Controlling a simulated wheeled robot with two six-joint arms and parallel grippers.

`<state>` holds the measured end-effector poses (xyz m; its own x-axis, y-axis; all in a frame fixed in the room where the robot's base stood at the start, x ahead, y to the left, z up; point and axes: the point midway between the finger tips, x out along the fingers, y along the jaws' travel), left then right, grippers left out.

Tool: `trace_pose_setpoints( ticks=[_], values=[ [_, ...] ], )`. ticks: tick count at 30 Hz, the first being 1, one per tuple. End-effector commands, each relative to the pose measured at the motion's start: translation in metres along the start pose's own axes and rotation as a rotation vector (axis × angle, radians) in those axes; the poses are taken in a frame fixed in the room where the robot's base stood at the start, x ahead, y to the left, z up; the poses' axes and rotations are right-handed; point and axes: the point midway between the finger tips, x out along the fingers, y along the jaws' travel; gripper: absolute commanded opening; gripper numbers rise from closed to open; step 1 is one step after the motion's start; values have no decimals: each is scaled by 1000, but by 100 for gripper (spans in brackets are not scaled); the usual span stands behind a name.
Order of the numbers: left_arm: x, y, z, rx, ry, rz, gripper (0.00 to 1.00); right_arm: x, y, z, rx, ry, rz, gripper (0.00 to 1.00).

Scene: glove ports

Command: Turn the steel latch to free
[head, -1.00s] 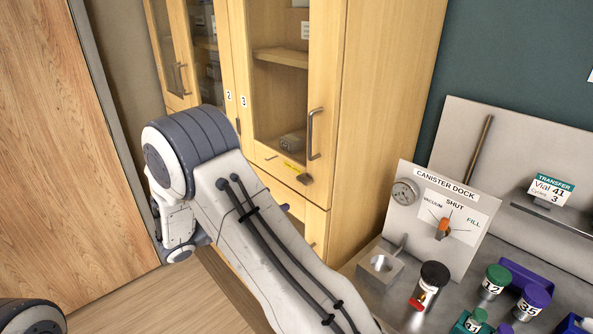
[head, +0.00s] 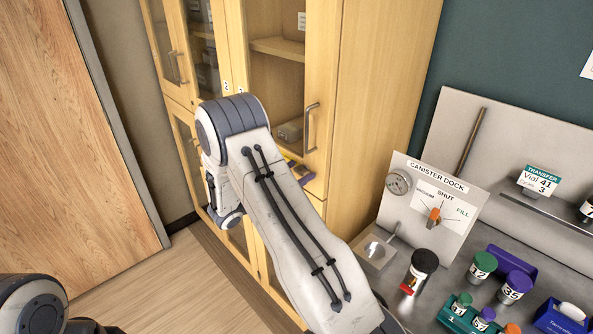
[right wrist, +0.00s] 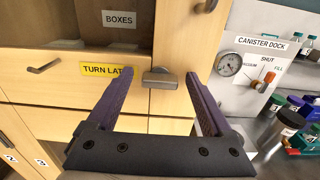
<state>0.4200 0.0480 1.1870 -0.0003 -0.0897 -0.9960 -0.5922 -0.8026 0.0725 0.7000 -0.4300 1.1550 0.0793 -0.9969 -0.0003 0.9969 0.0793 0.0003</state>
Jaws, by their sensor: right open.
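The steel latch (right wrist: 160,77) is a small grey handle on the wooden cabinet front in the right wrist view. My right gripper (right wrist: 159,80) is open, with one purple finger on either side of the latch in that view. I cannot tell whether the fingertips reach it. In the head view, my right gripper (head: 300,173) is partly hidden behind my own arm and covers the latch. My left gripper is not in view.
The cabinet (head: 385,110) has glass doors and a bar handle (head: 311,128) above the latch. A canister dock panel (head: 433,205) and a bench with several capped vials stand to the right. A wooden door (head: 75,140) is at left.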

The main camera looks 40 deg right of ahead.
Motion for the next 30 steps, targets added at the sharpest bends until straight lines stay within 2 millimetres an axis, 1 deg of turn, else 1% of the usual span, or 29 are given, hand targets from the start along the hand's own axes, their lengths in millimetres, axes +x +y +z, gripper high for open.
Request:
trace_pose_setpoints(
  ticks=[4,5,6,8,9,11,12,17,23,30],
  values=[
    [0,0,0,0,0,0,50,0,0,0,0,0,0,85],
    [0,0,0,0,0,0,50,0,0,0,0,0,0,81],
    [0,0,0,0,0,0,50,0,0,0,0,0,0,66],
    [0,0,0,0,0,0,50,0,0,0,0,0,-1,43],
    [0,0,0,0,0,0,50,0,0,0,0,0,-1,28],
    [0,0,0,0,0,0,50,0,0,0,0,0,-1,5],
    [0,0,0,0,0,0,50,0,0,0,0,0,-1,0],
    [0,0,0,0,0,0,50,0,0,0,-9,0,-1,0],
    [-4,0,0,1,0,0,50,0,0,1,-68,0,-1,0],
    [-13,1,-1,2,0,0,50,0,1,2,-236,0,-1,0]
  ],
)
